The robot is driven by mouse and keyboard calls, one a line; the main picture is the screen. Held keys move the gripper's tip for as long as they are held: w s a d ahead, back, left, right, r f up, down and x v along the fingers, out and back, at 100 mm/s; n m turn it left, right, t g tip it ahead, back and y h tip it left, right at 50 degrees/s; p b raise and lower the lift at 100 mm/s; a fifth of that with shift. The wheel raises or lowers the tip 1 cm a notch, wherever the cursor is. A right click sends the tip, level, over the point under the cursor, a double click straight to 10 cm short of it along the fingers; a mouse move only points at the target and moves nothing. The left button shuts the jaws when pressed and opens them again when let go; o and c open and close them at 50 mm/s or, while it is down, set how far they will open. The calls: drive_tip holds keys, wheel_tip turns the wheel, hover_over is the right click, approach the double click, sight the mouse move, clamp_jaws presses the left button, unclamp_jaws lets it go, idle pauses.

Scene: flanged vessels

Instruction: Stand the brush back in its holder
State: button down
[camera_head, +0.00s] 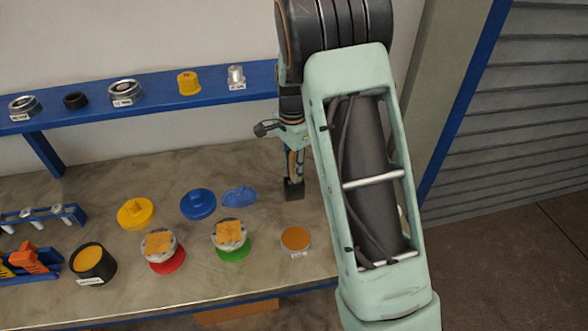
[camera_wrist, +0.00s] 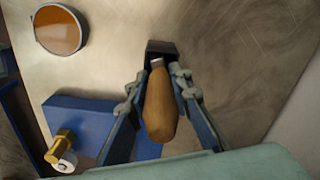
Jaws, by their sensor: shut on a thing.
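My gripper (camera_wrist: 159,82) is shut on the brush (camera_wrist: 161,105). In the wrist view the wooden handle lies between the fingers, its rounded end toward the camera and a dark block-shaped head (camera_wrist: 161,49) at the far end. In the head view my gripper (camera_head: 294,165) points down over the right part of the bench, with the dark brush head (camera_head: 293,189) below it. I cannot tell whether the head touches the bench. A blue block-like stand (camera_wrist: 92,118) is beside the gripper in the wrist view; I cannot tell if it is the holder.
An orange-filled round dish (camera_head: 296,239) is in front of the gripper. A blue shelf (camera_head: 150,92) runs behind.

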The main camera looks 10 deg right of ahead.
drive_tip(key=shift+f, duration=0.15)
drive_tip(key=c, duration=1.7)
unclamp_jaws()
drive_tip(key=shift+c, duration=0.2)
wheel_tip(320, 180, up, 12)
drive_tip(key=shift+a+r, duration=0.1)
drive_tip(key=shift+r, duration=0.1)
